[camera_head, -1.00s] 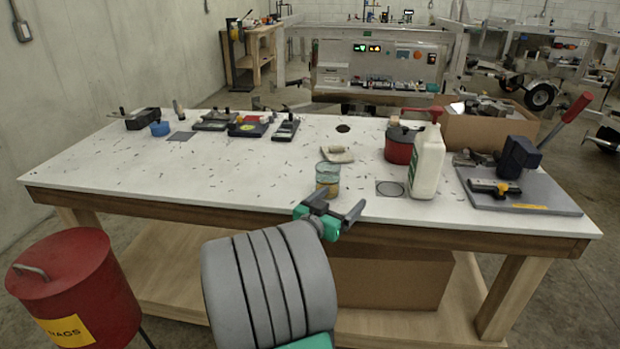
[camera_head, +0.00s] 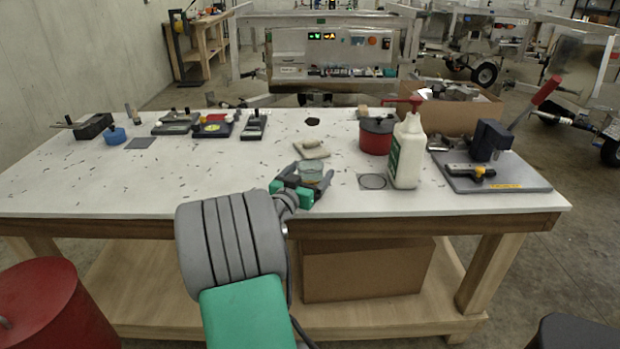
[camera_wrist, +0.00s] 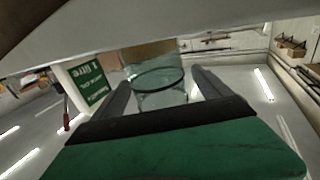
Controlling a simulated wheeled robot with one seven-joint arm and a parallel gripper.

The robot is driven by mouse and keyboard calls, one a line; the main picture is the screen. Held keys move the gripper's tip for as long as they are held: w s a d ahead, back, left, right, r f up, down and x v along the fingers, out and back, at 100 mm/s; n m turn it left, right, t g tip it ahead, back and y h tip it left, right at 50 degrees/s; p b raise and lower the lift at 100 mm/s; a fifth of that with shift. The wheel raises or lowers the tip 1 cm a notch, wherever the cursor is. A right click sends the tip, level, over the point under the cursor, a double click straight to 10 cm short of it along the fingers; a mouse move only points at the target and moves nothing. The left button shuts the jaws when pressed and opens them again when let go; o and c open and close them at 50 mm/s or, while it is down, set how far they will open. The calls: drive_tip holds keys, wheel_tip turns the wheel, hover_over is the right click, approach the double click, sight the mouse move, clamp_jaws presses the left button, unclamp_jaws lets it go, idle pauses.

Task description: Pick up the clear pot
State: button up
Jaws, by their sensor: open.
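In the wrist view the clear pot (camera_wrist: 157,82) shows between the two grey fingers of my gripper (camera_wrist: 162,85), with space visible on either side. The pot's lower part is partly hidden by my gripper in the head view.
A grey board (camera_head: 492,176) with a blue tool is farther right. The bench's left front is clear.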

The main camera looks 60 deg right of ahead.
drive_tip(key=shift+c, duration=0.4)
drive_tip(key=c, duration=1.5)
